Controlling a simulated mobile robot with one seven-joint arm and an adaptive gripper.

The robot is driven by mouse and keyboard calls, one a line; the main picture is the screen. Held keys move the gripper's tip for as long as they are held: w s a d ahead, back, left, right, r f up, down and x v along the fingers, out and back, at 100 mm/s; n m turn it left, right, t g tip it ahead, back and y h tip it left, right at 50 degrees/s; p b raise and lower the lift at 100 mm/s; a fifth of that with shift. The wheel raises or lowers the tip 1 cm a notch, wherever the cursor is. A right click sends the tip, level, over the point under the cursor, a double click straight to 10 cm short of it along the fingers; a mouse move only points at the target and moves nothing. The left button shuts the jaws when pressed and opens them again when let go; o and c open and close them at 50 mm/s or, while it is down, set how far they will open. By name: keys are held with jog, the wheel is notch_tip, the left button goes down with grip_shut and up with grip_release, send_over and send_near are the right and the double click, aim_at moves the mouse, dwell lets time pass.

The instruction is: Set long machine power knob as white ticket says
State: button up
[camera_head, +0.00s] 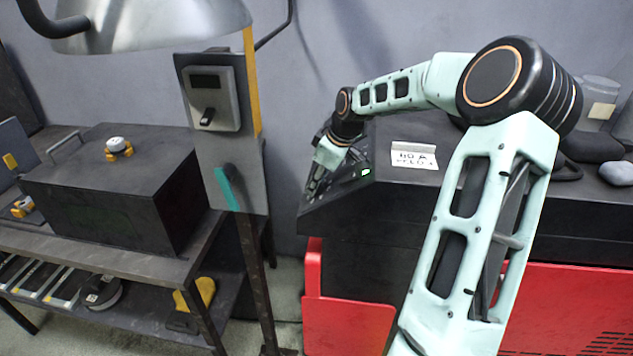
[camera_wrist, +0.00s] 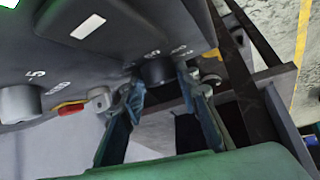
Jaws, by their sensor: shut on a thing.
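The long machine (camera_head: 400,235) has a dark body above a red base, at the right in the head view. A white ticket (camera_head: 414,156) stands on its top; its upper line looks like "60 A", and the line below is too small to read surely. My gripper (camera_head: 314,186) is at the sloped panel on the machine's left end. In the wrist view my gripper (camera_wrist: 161,84) is shut on a dark round knob (camera_wrist: 157,68), one finger on each side. Small white marks show beside this knob, one like "60". Its pointer is not visible.
A grey knob (camera_wrist: 18,103) with a "5" mark sits at the left of the panel in the wrist view. A post with a grey switch box (camera_head: 209,98) stands left of the machine. A dark box (camera_head: 115,190) sits on the bench. A lamp shade (camera_head: 160,25) hangs above.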

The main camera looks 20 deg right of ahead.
jog(key=o, duration=1.2)
jog(key=shift+c, duration=0.2)
jog(key=shift+r, duration=0.1)
jog(key=v, duration=1.2)
